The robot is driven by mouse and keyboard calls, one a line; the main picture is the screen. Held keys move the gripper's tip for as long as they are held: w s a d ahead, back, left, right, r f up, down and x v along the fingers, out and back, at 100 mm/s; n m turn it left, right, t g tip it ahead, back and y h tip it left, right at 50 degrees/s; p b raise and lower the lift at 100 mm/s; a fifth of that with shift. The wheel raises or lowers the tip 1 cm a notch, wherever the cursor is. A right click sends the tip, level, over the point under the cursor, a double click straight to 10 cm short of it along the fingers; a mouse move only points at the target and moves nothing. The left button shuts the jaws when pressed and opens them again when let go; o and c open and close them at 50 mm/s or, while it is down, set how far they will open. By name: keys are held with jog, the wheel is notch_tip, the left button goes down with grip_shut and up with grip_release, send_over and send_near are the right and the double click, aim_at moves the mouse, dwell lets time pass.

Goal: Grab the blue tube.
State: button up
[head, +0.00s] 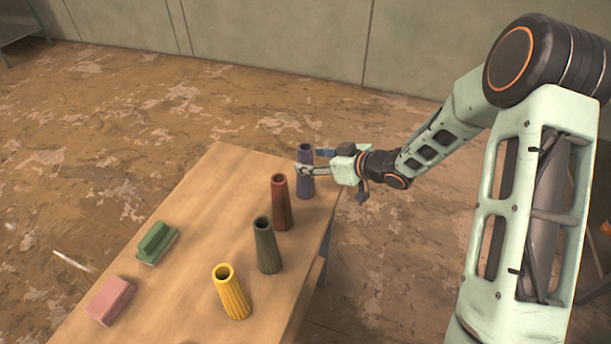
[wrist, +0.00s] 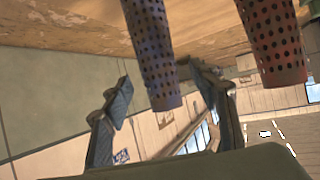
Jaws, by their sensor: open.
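The blue tube (head: 305,187) stands upright near the far right corner of the table, last in a row of tubes. My gripper (head: 314,161) is at its upper part, coming from the right. One finger shows in front of the tube and the other behind or beside it. In the wrist view, which looks upside down, the blue tube (wrist: 153,50) is perforated and lies between the two spread fingers of my gripper (wrist: 157,77). The jaws are open; I cannot tell whether either finger touches the tube.
A red tube (head: 281,205) stands closest to the blue one, also near my gripper in the wrist view (wrist: 275,40). A dark green tube (head: 266,247) and a yellow tube (head: 231,293) follow. Green (head: 157,243) and pink (head: 110,300) blocks lie at the table's (head: 190,215) left side.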

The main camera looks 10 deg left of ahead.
jog(key=x, duration=0.3)
jog(key=shift+f, duration=0.15)
jog(key=shift+c, duration=0.2)
jog(key=c, duration=1.3)
jog(key=shift+w, duration=0.1)
jog(key=shift+c, duration=0.2)
